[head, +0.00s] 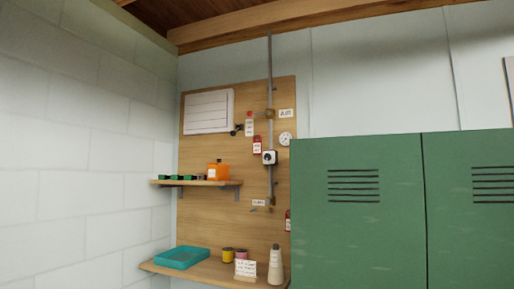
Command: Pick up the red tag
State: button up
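A small red tag with a pale patch (257,145) hangs on the wooden wall panel (205,150), just left of the grey vertical pipe (269,90). A second small red item (288,220) is lower right, partly hidden by the green locker's edge; I cannot tell whether it is also a tag. My gripper is not in view.
A green locker (355,240) fills the right foreground. An upper shelf (228,183) holds an orange container (218,170) and small green bins. A lower shelf (208,272) holds a teal tray (182,257), yellow and pink spools, a card and a cone.

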aim_at(256, 146)
jog(key=i+j+z, duration=0.25)
jog(key=z, duration=0.15)
jog(key=i+j+z, duration=0.5)
jog(key=j+z, duration=0.3)
jog(key=i+j+z, duration=0.15)
jog(key=j+z, duration=0.25)
